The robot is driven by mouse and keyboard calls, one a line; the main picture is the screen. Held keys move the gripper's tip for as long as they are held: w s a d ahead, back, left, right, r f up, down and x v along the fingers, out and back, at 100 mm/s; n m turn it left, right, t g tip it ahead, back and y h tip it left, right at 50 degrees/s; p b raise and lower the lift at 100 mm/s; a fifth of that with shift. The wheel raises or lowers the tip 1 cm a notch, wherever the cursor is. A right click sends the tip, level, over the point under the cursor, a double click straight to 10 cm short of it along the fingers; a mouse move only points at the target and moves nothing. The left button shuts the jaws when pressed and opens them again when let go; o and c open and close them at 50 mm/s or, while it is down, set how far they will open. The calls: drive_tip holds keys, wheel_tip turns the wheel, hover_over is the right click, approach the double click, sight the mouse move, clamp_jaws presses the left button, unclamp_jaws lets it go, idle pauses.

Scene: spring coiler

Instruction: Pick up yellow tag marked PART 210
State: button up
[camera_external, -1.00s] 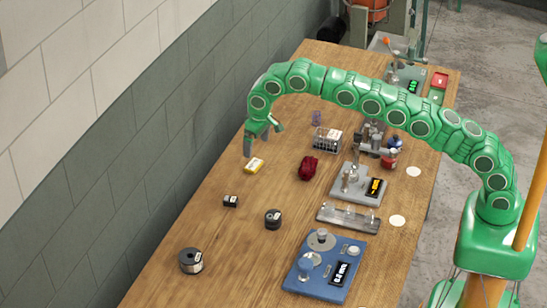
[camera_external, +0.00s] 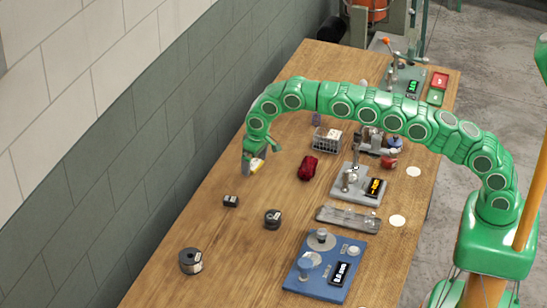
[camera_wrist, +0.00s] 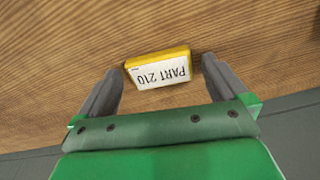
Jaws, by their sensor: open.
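The yellow tag (camera_wrist: 158,68) lies on the wooden table in the wrist view, with a white label reading PART 210 upside down. My gripper (camera_wrist: 163,72) is open, with one grey finger on each side of the tag and a gap between each finger and the tag. In the external view my gripper (camera_external: 253,166) is low at the wall side of the table, and the tag (camera_external: 257,166) shows partly between its fingers. I cannot tell whether the fingertips touch the table.
A dark red lump (camera_external: 308,168) lies to the right of my gripper. A small black box (camera_external: 231,201) and black spools (camera_external: 272,219) (camera_external: 191,261) lie nearer the camera. A wire basket (camera_external: 327,141) stands behind the red lump. The grey wall (camera_external: 150,150) runs close along the left.

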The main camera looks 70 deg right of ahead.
drive_tip(key=shift+c, duration=0.5)
drive_tip(key=c, duration=0.9)
drive_tip(key=shift+r, duration=0.1)
